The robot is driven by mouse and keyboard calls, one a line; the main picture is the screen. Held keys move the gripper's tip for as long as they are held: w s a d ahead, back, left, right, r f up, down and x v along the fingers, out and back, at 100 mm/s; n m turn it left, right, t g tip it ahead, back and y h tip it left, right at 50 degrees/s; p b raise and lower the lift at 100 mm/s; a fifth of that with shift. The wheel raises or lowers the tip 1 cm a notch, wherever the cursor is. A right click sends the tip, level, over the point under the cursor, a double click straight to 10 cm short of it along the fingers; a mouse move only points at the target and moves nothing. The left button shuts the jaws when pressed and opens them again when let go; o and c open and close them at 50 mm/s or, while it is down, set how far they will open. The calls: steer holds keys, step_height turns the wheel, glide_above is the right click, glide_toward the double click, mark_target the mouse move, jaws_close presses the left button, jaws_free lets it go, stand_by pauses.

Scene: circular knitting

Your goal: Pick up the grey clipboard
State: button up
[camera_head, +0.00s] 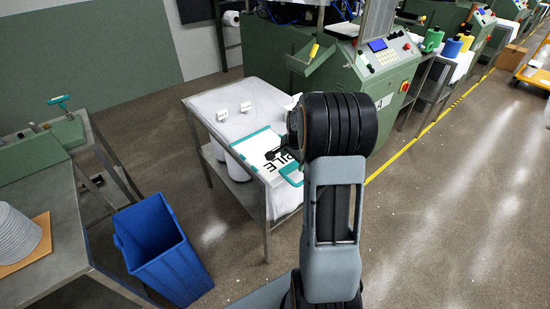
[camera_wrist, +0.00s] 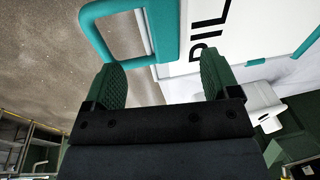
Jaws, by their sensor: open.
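I cannot make out a grey clipboard for certain in either view. A white board with teal edging and large black letters (camera_head: 258,140) lies on the cloth-covered table; it also shows in the wrist view (camera_wrist: 235,50). A teal loop-shaped frame (camera_wrist: 171,35) sits at its edge in the wrist view. My gripper (camera_head: 277,154) is over the right part of the table, above the lettered board. In the wrist view my gripper (camera_wrist: 162,82) has its two green fingers spread, with the board's edge showing beyond them. I see nothing held. My arm hides part of the table's right side.
The table (camera_head: 235,99) also carries small white items (camera_head: 246,107). A blue bin (camera_head: 160,250) stands on the floor in front, and a metal workbench (camera_head: 50,255) is at left. A green machine (camera_head: 380,75) stands behind the table. Floor at right is open.

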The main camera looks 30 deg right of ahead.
mark_target(292, 167)
steer(key=shift+w+f+p, duration=0.2)
steer(key=shift+f, duration=1.1)
steer(key=shift+w+f+p, duration=0.15)
steer(key=shift+w+f, duration=0.05)
steer(key=shift+f, duration=1.1)
steer(key=c, duration=1.2)
steer(key=shift+o, duration=0.2)
steer(key=shift+r, duration=0.1)
steer(key=shift+r, duration=0.55)
steer(key=s+a+r+b, duration=0.1)
steer(key=s+a+r, duration=0.1)
steer(key=s+r, duration=0.9)
steer(key=s, duration=0.2)
steer(key=shift+s+a+r+b, duration=0.25)
steer(key=shift+s+r+b, duration=0.05)
steer(key=shift+s+r, duration=0.1)
